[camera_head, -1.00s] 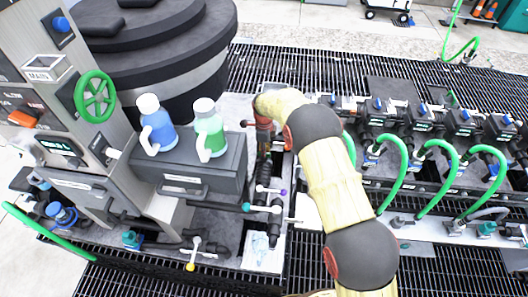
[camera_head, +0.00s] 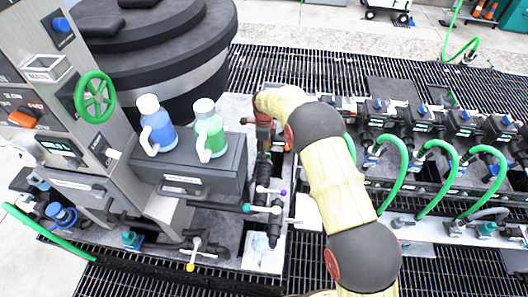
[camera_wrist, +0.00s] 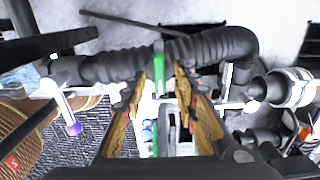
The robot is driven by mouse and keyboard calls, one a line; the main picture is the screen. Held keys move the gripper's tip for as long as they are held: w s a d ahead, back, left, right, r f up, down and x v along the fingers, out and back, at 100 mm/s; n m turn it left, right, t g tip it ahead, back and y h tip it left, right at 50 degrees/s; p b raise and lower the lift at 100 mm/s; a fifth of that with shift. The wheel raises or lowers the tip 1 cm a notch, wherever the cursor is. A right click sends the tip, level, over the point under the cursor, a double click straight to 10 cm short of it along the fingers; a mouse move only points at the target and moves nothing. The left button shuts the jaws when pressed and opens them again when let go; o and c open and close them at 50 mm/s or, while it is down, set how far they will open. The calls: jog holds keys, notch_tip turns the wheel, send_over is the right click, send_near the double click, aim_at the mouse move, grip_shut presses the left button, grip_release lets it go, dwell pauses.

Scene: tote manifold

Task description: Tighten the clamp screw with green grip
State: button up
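The green grip (camera_wrist: 160,72) of the clamp screw shows in the wrist view as a narrow upright strip in front of a black corrugated hose (camera_wrist: 205,50). My gripper (camera_wrist: 163,75) has its two yellow-and-red fingers apart, one on each side of the green grip. A gap shows on both sides, and I see no clear contact. In the head view my gripper (camera_head: 264,146) points down beside the dark box with the bottles. Its fingertips and the clamp there are too small to make out.
A lever with a purple tip (camera_wrist: 74,128) stands left of the fingers in the wrist view. A white-and-grey fitting (camera_wrist: 290,88) is at the right. In the head view, a blue bottle (camera_head: 157,128) and a green bottle (camera_head: 209,133) stand on the dark box (camera_head: 205,180).

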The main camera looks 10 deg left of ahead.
notch_tip(320, 180, up, 10)
jog(key=shift+r, duration=0.2)
dwell(0.6)
jog(key=s+d+f+n, duration=0.2)
jog(key=s+d+n, duration=0.2)
jog(key=s+n, duration=0.45)
jog(key=s+d+r+n+t+b, duration=0.2)
jog(key=s+d+r+n+t, duration=0.3)
jog(key=s+d+r, duration=2.1)
jog(key=shift+s+d+r+n+t, duration=0.3)
jog(key=shift+s+d+n, duration=1.25)
jog(key=shift+s+n, duration=0.55)
